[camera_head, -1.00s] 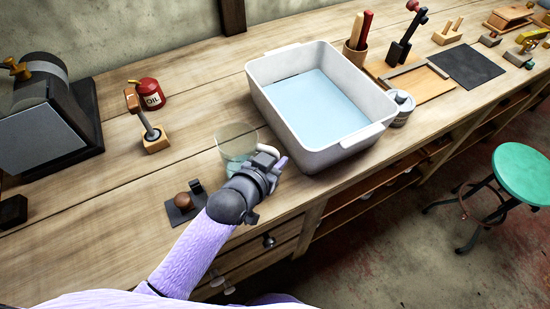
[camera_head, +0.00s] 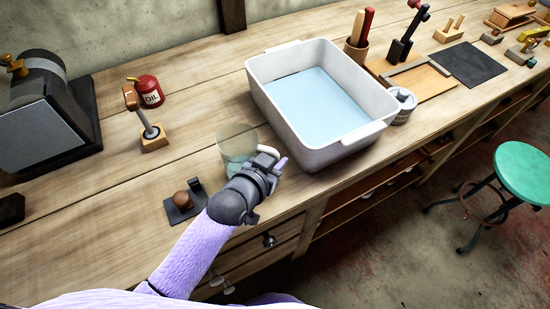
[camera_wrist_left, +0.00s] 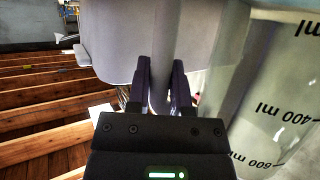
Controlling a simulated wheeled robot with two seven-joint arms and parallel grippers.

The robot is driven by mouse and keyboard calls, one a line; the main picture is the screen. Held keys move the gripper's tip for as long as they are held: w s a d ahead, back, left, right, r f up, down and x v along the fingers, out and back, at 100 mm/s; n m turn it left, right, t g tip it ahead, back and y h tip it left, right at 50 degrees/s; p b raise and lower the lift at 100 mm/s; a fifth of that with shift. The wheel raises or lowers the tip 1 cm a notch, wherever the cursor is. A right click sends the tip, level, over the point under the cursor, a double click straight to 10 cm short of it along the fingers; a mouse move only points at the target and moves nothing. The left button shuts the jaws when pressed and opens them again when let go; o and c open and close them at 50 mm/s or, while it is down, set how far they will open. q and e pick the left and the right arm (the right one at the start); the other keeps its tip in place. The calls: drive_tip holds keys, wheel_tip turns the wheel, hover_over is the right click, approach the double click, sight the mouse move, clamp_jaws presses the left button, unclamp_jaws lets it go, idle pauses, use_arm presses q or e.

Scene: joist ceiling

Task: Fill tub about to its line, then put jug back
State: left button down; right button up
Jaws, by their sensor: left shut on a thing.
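The clear jug (camera_head: 235,142) is beside the left end of the tub, near the bench's front, with some bluish water low in it. I cannot tell whether it touches the bench. My left gripper (camera_head: 270,163) is shut on its pale handle; the fingers also show in the left wrist view (camera_wrist_left: 162,88). There the jug wall (camera_wrist_left: 270,110) carries black ml marks. The white tub (camera_head: 352,143) stands upright and holds a flat sheet of light blue water (camera_head: 318,105). A short dark line shows on its far inner wall. My right gripper is out of view.
Left of the jug are a small dark plate with a brown knob (camera_head: 182,201), a wooden-based lever (camera_head: 152,135) and a red oil can (camera_head: 149,91). A grey can (camera_head: 402,106) stands against the tub's right side. Bare bench lies behind the jug.

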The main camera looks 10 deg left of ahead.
use_arm(q)
drive_tip(key=shift+c, duration=2.2)
unclamp_jaws()
drive_tip(key=p+v, duration=0.2)
drive_tip(key=v, duration=0.8)
drive_tip(key=shift+p, duration=0.3)
